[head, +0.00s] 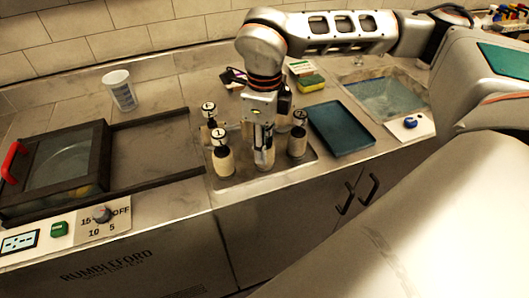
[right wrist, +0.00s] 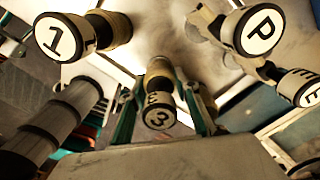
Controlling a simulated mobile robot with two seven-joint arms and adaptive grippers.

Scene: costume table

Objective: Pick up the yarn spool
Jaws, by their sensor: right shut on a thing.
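Several yarn spools with black-rimmed, marked white caps stand upright in the head view. One spool (head: 223,160) is left of my right gripper, another (head: 297,142) is right of it, and one (head: 209,118) is farther back. My right gripper (head: 264,150) points down among them, and its fingers hide most of what they hold. In the right wrist view, a spool capped "3" (right wrist: 158,112) sits between the two fingers, and the gripper is shut on it. Spools capped "1" (right wrist: 70,36) and "P" (right wrist: 258,30) stand apart around it. My left gripper is not in view.
The spools stand on a shallow metal tray (head: 240,188) near the counter's front edge. A dark teal tray (head: 341,128) lies to the right, then a sink (head: 388,97). A glass-topped box (head: 60,160) and a clear cup (head: 120,90) are left. The counter behind the cup is clear.

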